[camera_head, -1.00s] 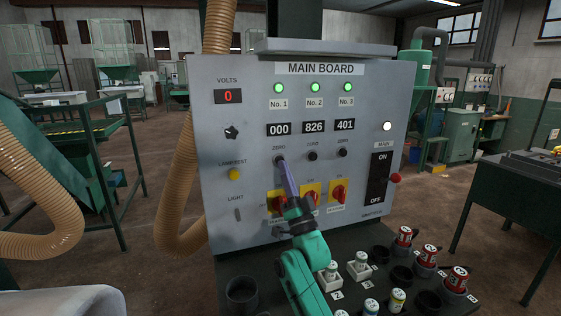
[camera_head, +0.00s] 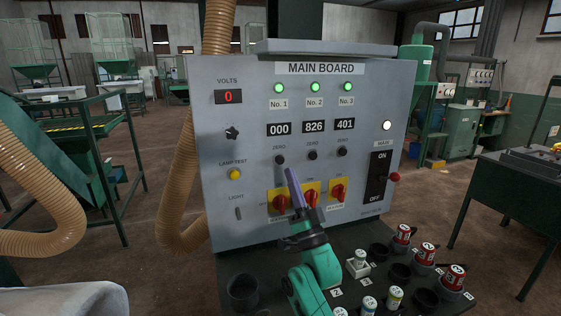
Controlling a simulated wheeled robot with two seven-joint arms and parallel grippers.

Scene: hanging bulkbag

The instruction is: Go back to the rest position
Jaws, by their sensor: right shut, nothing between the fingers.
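The main board (camera_head: 230,195) is a grey upright panel with three lit green lamps, displays reading 000, 826 and 401, and a row of black zero buttons. My right gripper (camera_head: 291,172) is shut and empty in front of the panel. Its fingertips point up, just below and to the right of the No. 1 zero button (camera_head: 280,159). It hides part of the yellow plates with red rotary switches (camera_head: 338,192). My left gripper is not in view.
A dark shelf (camera_head: 285,270) below the panel holds several red cans (camera_head: 427,253), small white-topped items and empty black cups (camera_head: 243,291). A dark table (camera_head: 515,190) stands at the right. A tan hose (camera_head: 180,200) hangs left of the panel.

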